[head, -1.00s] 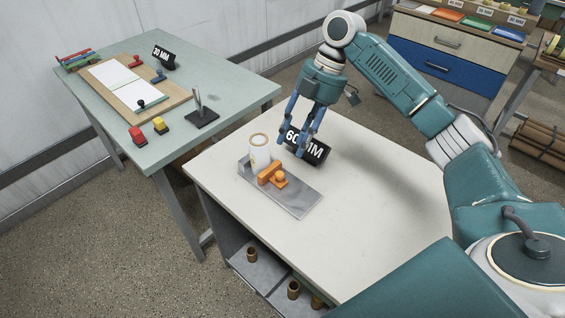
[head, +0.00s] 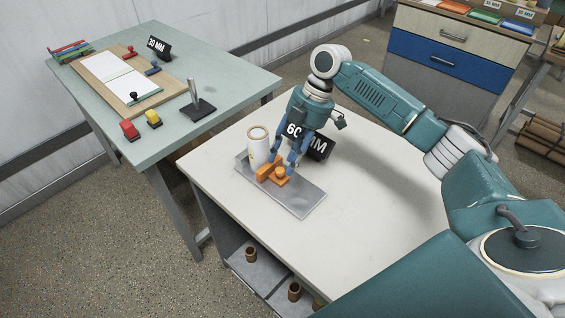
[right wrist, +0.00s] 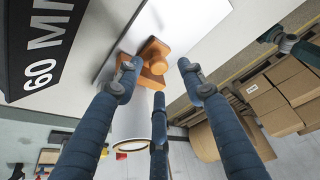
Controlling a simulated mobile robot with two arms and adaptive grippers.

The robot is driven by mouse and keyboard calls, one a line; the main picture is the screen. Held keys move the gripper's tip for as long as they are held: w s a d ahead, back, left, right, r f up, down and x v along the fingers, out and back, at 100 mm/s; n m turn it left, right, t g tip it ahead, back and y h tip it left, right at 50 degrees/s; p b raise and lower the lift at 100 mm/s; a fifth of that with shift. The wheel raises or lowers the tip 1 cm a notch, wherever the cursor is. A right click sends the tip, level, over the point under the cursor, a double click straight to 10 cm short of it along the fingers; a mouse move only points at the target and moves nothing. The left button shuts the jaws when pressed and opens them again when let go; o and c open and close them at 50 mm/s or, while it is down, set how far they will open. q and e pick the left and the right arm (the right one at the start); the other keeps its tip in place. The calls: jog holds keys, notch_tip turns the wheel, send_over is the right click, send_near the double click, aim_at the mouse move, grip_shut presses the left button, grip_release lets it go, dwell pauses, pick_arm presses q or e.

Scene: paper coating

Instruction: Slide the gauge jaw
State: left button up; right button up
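The orange gauge jaw (head: 264,174) with its round knob stands on a flat grey metal gauge plate (head: 308,203). A pale upright roll (head: 258,147) stands on the plate behind the jaw. My right gripper (head: 283,160) is just above the jaw, its blue fingers pointing down. In the right wrist view the fingers are spread, with the orange knob (right wrist: 156,52) between and beyond the tips. I cannot tell whether any finger touches it. The roll shows partly behind a finger there. My left gripper is not in view.
A black "60 MM" sign (head: 318,149) stands close behind the right gripper. The white table (head: 380,215) is clear to the right. A green table (head: 215,75) at the left holds a board, stamps and a "30 MM" sign (head: 159,48).

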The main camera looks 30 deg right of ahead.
aim_at(280, 169)
jog(key=shift+x, duration=1.15)
jog(key=shift+a+f, duration=0.1)
jog(key=shift+f, duration=0.3)
jog(key=shift+w, duration=0.1)
jog(key=shift+c, duration=0.5)
grip_shut()
